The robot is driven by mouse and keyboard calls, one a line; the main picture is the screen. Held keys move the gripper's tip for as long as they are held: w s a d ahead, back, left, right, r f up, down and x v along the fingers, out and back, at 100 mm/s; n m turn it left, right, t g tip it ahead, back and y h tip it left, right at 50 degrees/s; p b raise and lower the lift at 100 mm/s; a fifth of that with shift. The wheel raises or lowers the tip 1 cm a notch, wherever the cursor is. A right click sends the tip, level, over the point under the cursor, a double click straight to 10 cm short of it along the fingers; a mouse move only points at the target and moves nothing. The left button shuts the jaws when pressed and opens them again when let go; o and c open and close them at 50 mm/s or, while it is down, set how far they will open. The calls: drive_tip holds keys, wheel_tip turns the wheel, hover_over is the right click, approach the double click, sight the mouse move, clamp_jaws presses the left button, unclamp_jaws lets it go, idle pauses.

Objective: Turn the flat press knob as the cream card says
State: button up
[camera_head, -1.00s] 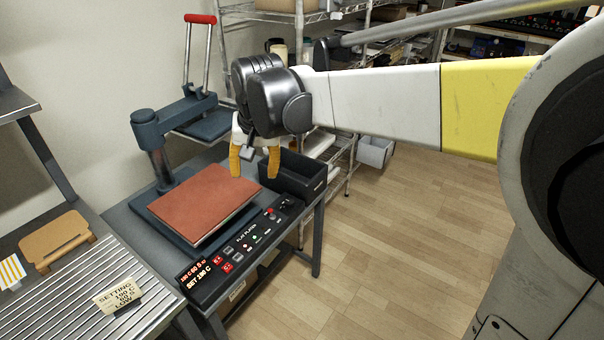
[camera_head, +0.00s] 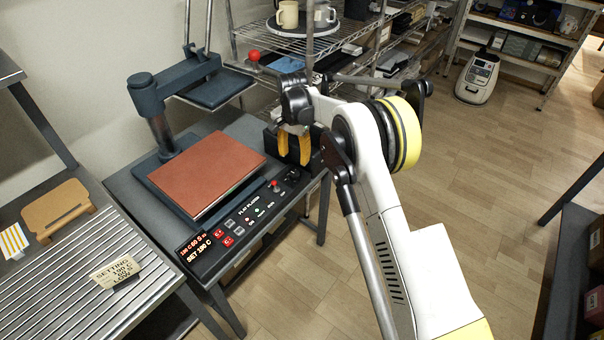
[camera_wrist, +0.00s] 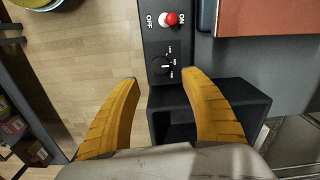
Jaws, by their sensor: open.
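The flat press (camera_head: 207,172) stands on a grey table with a reddish-brown platen pad. Its control panel (camera_head: 238,222) runs along the front. The black press knob (camera_head: 293,175) is at the panel's right end; in the wrist view the knob (camera_wrist: 162,65) has a white pointer and small marks around it. The cream card (camera_head: 118,271) leans on the ribbed surface at left and reads SETTING, 180 C, a seconds line that is hard to read, and LOW. My gripper (camera_head: 294,152) has yellow fingers, open and empty, near the knob. In the wrist view the fingertips (camera_wrist: 161,78) spread either side below the knob, apart from it.
A red-tipped toggle switch (camera_wrist: 170,19) marked OFF and ON sits beside the knob. A black open bin (camera_wrist: 208,108) is near my fingers. Wire shelving (camera_head: 330,45) with mugs stands behind.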

sight(295, 174)
wheel_tip(295, 174, down, 9)
drive_tip(key=b, duration=0.3)
clamp_jaws()
